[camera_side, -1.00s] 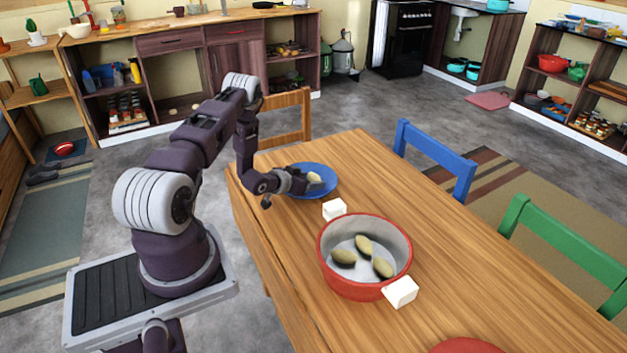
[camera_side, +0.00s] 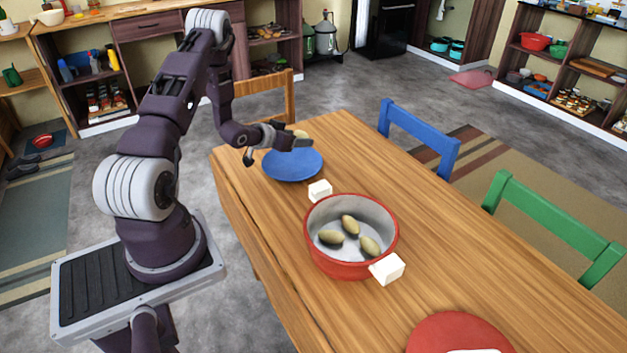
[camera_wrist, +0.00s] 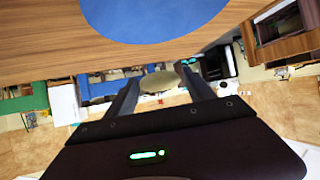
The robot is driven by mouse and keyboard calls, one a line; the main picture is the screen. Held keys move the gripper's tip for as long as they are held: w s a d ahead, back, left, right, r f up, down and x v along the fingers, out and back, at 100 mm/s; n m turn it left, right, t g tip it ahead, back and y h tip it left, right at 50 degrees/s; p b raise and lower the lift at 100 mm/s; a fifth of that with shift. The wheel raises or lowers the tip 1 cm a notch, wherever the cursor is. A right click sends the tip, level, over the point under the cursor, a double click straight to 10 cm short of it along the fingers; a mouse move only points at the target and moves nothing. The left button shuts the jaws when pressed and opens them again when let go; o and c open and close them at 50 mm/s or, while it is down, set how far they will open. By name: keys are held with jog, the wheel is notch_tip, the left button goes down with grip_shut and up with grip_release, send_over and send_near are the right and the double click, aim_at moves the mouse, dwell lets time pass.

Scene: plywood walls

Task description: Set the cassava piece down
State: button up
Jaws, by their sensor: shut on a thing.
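The cassava piece (camera_side: 300,135) is a small tan lump, partly hidden by my gripper (camera_side: 292,141) in the side view. My gripper is shut on it and holds it above the far part of the blue plate (camera_side: 291,166), which looks empty. In the wrist view the cassava piece (camera_wrist: 159,82) sits between the two fingers, and the blue plate (camera_wrist: 150,18) is at the top edge, apart from it. Several similar tan pieces (camera_side: 350,225) lie in the red pot (camera_side: 388,240) on the table.
The pot has white block handles (camera_side: 387,269). A red lid or plate (camera_side: 440,335) lies at the near table edge. A blue chair (camera_side: 420,140), a green chair (camera_side: 550,225) and a wooden chair (camera_side: 255,95) stand around the table (camera_side: 430,220). The right half of the table is mostly clear.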

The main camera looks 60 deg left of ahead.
jog(key=s+d+r+m+g+h, duration=0.15)
jog(key=d+m+h, duration=0.5)
jog(key=d, duration=1.05)
jog(key=s+d+r+m+g+h, duration=0.1)
jog(key=s+d+r+m+h, duration=0.4)
jog(key=d, duration=1.2)
jog(key=m+h, duration=0.2)
send_over(347, 252)
jog(key=shift+g, duration=0.25)
notch_tip(347, 252, down, 11)
jog(key=shift+d+r, duration=0.15)
jog(key=shift+r, duration=0.05)
jog(key=shift+f, duration=0.45)
jog(key=shift+f+y, duration=0.1)
jog(key=shift+y, duration=0.15)
jog(key=shift+f, duration=0.4)
jog(key=shift+f, duration=0.1)
jog(key=o, duration=1.3)
jog(key=shift+f, duration=0.1)
